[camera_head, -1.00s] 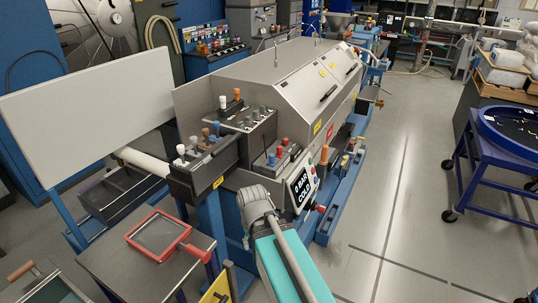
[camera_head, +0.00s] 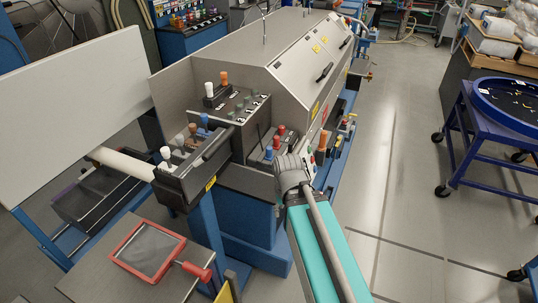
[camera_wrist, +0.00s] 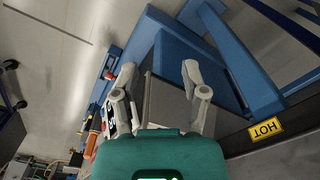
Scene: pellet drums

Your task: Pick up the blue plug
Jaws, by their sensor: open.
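Two blue plugs show in the head view. One blue plug (camera_head: 204,120) stands upright at the far end of a row with white and brown plugs in the dark tray (camera_head: 183,190). The other blue plug (camera_head: 268,153) stands beside red plugs in the box to the right. I cannot tell which one is meant. My gripper (camera_wrist: 157,78) is open and empty in the wrist view, its two grey fingers apart over a grey box and blue frame. In the head view my arm's end is right of the tray, with the fingers not clearly visible. No blue plug is clear in the wrist view.
A raised panel with white and orange plugs (camera_head: 224,78) stands behind the tray. A red-framed screen (camera_head: 150,250) lies on the front table. A large pale board (camera_head: 70,90) stands left. A yellow HOT label (camera_wrist: 265,129) marks a dark edge.

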